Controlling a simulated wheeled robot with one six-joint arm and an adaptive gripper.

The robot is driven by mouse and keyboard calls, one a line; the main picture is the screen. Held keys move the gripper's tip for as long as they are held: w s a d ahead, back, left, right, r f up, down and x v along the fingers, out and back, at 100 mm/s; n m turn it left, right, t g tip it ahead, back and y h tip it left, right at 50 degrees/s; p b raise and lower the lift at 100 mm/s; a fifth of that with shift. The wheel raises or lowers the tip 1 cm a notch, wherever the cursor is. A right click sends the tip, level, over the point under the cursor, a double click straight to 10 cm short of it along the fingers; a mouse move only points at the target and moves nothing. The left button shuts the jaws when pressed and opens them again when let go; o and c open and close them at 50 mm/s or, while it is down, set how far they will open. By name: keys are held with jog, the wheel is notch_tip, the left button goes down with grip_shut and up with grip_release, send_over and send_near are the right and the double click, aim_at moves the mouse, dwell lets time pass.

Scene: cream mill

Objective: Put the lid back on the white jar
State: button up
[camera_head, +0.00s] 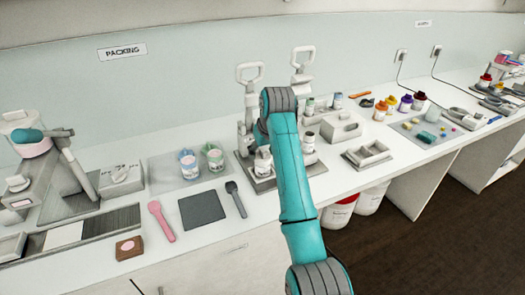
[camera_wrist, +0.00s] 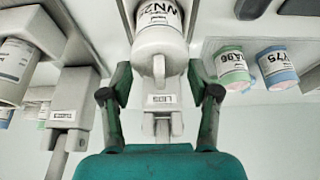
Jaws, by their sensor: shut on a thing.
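A white jar (camera_wrist: 158,18) with printed lettering shows upside down at the top middle of the wrist view. A rounded white lid (camera_wrist: 158,46) with a small knob is at the jar's top end, between the fingers of my gripper (camera_wrist: 160,72). My gripper is shut on the lid. I cannot tell whether the lid is seated on the jar or just above it.
Two coloured jars (camera_head: 188,163) (camera_head: 213,157) stand left of my arm. Two lever presses (camera_head: 248,100) (camera_head: 301,85) rise close by. A dark square mat (camera_head: 204,210) and dark scoop (camera_head: 236,199) lie in front.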

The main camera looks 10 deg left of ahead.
jog(key=shift+f, duration=0.1)
jog(key=o, duration=0.8)
jog(key=shift+o, duration=1.1)
jog(key=shift+r, duration=2.3)
